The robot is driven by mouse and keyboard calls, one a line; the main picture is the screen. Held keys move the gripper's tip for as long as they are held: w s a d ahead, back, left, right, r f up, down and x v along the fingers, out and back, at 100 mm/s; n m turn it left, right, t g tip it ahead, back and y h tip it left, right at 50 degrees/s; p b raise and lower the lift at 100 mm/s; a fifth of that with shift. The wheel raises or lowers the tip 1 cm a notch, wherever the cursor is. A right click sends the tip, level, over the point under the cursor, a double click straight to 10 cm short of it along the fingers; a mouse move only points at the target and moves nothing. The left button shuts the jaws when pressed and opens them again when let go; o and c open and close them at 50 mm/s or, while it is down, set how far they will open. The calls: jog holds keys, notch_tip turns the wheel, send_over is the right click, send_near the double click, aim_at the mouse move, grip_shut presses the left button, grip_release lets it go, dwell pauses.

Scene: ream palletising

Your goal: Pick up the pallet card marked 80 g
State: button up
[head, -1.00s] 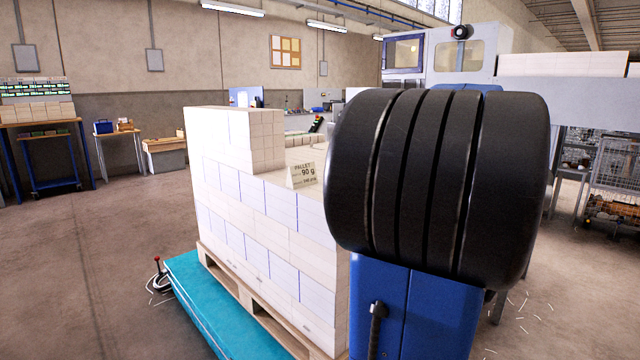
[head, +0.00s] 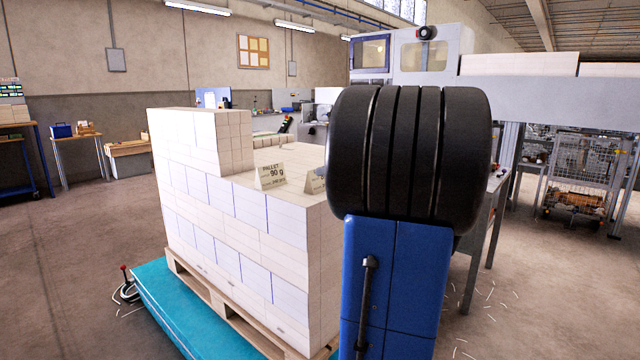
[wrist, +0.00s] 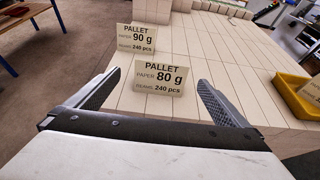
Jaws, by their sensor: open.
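The pallet card marked 80 g (wrist: 160,79) stands on top of the stacked reams (wrist: 210,45) in the wrist view, just beyond and between my fingertips. My gripper (wrist: 150,95) is open, one finger on each side of the card's lower part, with nothing held. In the head view, a card partly hidden by my arm (head: 313,182) stands near the stack's edge; its text cannot be read. A second card marked 90 g (wrist: 137,40) stands farther off to the left; it also shows in the head view (head: 270,175).
A yellow tray (wrist: 291,92) with another card sits at the right of the wrist view. The stack rests on a wooden pallet (head: 222,305) over a teal platform (head: 165,300). A taller block of reams (head: 205,138) rises at the stack's left. A grey machine (head: 425,60) stands behind.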

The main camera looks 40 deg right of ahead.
jog(key=shift+x, duration=3.6)
jog(key=shift+s+d+f, duration=0.1)
jog(key=shift+d+f, duration=0.05)
jog(key=shift+d, duration=0.05)
jog(key=shift+c, duration=0.6)
jog(key=c, duration=0.8)
